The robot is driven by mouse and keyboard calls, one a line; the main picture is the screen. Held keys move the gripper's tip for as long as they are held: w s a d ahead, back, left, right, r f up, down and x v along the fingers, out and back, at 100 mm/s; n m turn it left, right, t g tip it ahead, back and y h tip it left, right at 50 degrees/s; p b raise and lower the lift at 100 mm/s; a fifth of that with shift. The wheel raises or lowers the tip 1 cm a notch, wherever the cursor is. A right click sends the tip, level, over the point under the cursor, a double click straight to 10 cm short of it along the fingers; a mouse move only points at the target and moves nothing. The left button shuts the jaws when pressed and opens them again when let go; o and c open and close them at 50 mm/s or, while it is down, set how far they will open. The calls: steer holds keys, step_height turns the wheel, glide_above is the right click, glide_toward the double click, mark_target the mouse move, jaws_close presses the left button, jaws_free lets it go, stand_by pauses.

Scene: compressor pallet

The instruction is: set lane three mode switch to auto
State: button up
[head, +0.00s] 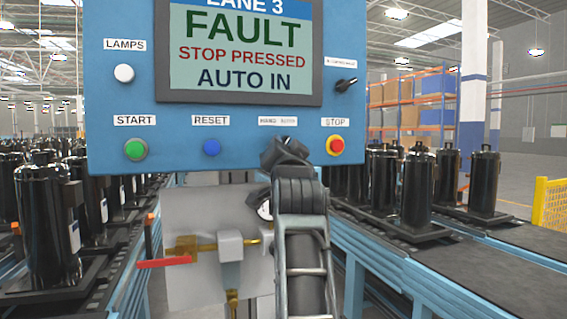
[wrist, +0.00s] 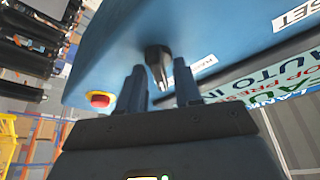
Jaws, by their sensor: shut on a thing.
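The blue lane 3 panel (head: 180,80) fills the upper middle of the head view. Its mode switch, under a hand/auto label (head: 278,121), is hidden there behind my gripper (head: 285,150). In the wrist view the switch's black knob (wrist: 156,58) stands out from the panel between the two fingers of my gripper (wrist: 159,80), which is shut on it. I cannot tell the knob's setting. The screen (head: 240,50) reads LANE 3, FAULT, STOP PRESSED, AUTO IN.
The red stop button (head: 335,145) is just right of my gripper; the blue reset button (head: 212,148) and green start button (head: 136,150) are left. Another black switch (head: 345,85) sits above stop. A red-handled valve (head: 165,262) is below. Black compressors (head: 418,185) line both sides.

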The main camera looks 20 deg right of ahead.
steer(key=shift+m+g+h+b, duration=0.4)
steer(key=shift+m+b, duration=0.55)
steer(key=shift+m, duration=0.45)
steer(key=o, duration=0.7)
steer(key=shift+b+v, duration=1)
steer(key=shift+v, duration=2.95)
